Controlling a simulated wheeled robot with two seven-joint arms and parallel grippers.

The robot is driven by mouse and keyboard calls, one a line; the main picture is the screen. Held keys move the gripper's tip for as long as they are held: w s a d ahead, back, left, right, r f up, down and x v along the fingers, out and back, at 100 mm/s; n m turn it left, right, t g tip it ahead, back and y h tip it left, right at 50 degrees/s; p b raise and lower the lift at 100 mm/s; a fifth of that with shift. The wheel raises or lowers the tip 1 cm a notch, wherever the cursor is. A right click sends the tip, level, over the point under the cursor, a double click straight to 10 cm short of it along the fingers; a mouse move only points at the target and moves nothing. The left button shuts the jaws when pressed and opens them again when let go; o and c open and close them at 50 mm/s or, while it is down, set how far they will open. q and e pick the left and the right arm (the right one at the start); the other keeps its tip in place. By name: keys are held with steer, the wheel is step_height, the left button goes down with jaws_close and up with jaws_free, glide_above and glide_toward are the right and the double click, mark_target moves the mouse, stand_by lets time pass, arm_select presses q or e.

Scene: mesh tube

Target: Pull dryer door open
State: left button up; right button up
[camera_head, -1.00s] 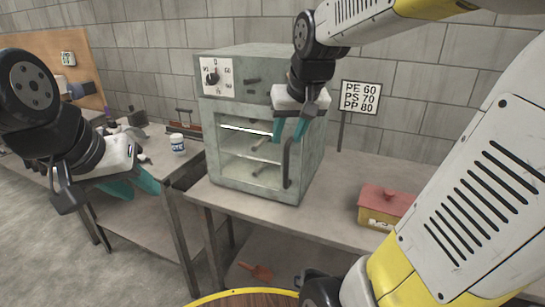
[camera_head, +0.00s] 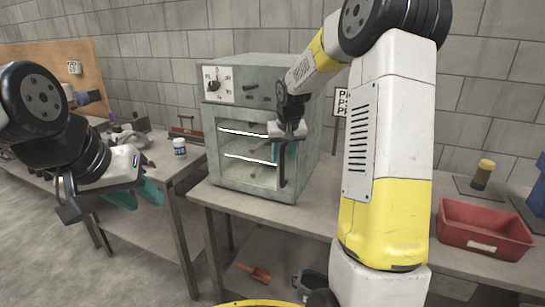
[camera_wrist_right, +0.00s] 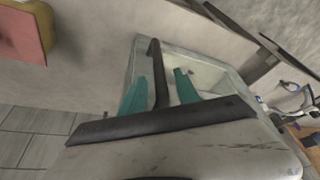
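The dryer (camera_head: 212,125) is a grey-green metal cabinet on a table, with a dial panel above a windowed door (camera_head: 227,183). The door looks shut, with pale shelves behind its window. Its dark upright handle (camera_head: 283,175) is on the right side. My right gripper (camera_head: 282,156) is at the handle. In the right wrist view its teal fingers stand apart on either side of the handle (camera_wrist_right: 156,70), with visible gaps. My left gripper (camera_head: 147,203) hangs at the left, away from the dryer, its teal fingers apart and empty.
A red bin (camera_head: 485,229) and a yellow-capped jar (camera_head: 482,174) are on the table at right. A white-and-blue jar (camera_head: 180,147) stands on the left table. A sign (camera_head: 340,103) is partly hidden by my right arm. The floor at left is clear.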

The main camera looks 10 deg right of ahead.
steer(key=shift+x, duration=0.85)
jaws_close()
stand_by(0.8)
